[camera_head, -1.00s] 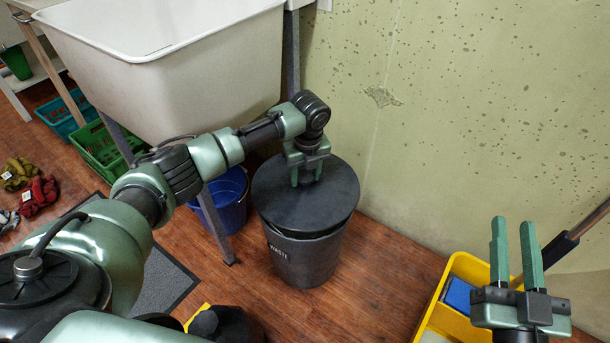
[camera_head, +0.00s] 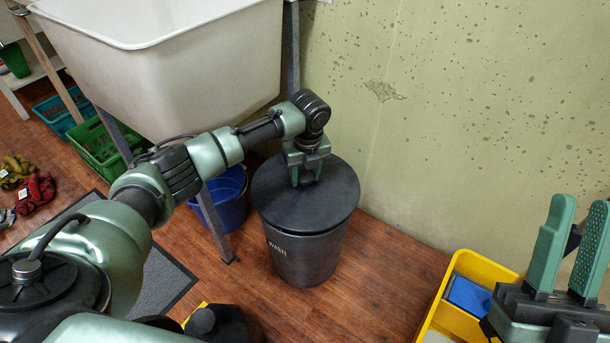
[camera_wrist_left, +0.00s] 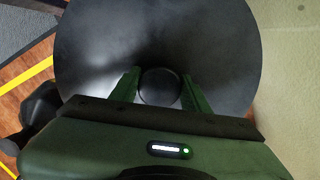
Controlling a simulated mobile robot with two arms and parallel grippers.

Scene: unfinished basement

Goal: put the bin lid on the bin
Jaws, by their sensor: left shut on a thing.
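The bin (camera_head: 308,262) is a dark grey round tub marked WASTE, standing on the wooden floor near the wall. The dark bin lid (camera_head: 325,205) lies over its mouth and looks level, with its edge close to the bin rim all round the visible side. My left gripper (camera_head: 305,178) points down at the lid's middle, shut on its round knob. In the left wrist view the knob (camera_wrist_left: 159,87) sits between the two green fingers, with the lid (camera_wrist_left: 215,50) below. My right gripper (camera_head: 570,250) is open and empty at the lower right.
A large white tub sink (camera_head: 180,75) stands behind on grey legs. A blue bucket (camera_head: 228,200) is left of the bin. A yellow container (camera_head: 440,307) with a blue item (camera_head: 468,298) is at the right. Green crates and gloves lie far left.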

